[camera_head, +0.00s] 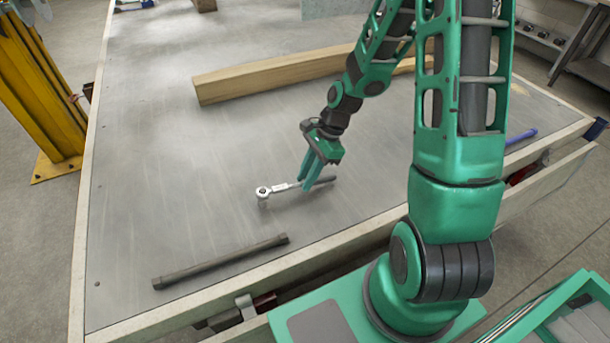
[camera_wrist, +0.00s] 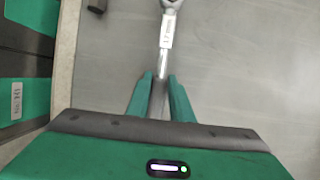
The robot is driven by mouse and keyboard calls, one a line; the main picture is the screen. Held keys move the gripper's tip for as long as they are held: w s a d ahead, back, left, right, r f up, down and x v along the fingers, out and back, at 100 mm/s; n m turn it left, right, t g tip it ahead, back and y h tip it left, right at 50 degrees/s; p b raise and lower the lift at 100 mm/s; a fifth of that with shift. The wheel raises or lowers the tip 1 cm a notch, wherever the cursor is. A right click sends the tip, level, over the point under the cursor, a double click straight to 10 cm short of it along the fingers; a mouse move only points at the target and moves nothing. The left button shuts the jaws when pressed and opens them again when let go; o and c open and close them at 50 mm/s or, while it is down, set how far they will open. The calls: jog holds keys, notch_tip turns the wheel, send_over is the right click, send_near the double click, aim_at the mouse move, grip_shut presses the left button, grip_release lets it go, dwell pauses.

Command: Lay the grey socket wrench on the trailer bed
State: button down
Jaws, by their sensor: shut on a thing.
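The grey socket wrench (camera_head: 281,188) has a bright ratchet head at its left end and a dark handle at its right end. My gripper (camera_head: 308,186) is shut on it near the middle, around the handle side. The wrench lies level, at or very close to the grey metal trailer bed (camera_head: 200,165); I cannot tell whether it touches. In the wrist view the wrench (camera_wrist: 166,40) points away from me between the two green fingers of my gripper (camera_wrist: 160,82). The top of its head is cut off by the picture edge, and its handle end is hidden by the gripper body.
A dark bar (camera_head: 220,262) lies on the bed near its front edge. A long wooden beam (camera_head: 270,75) lies behind my gripper. A blue tool (camera_head: 522,137) lies at the right edge. A yellow post (camera_head: 40,85) stands left of the trailer. The bed's left middle is clear.

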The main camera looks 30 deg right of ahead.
jog(key=shift+f, duration=0.6)
jog(key=c, duration=0.8)
grip_release()
jog(key=shift+o, duration=0.2)
jog(key=o, duration=0.6)
jog(key=shift+c, duration=0.2)
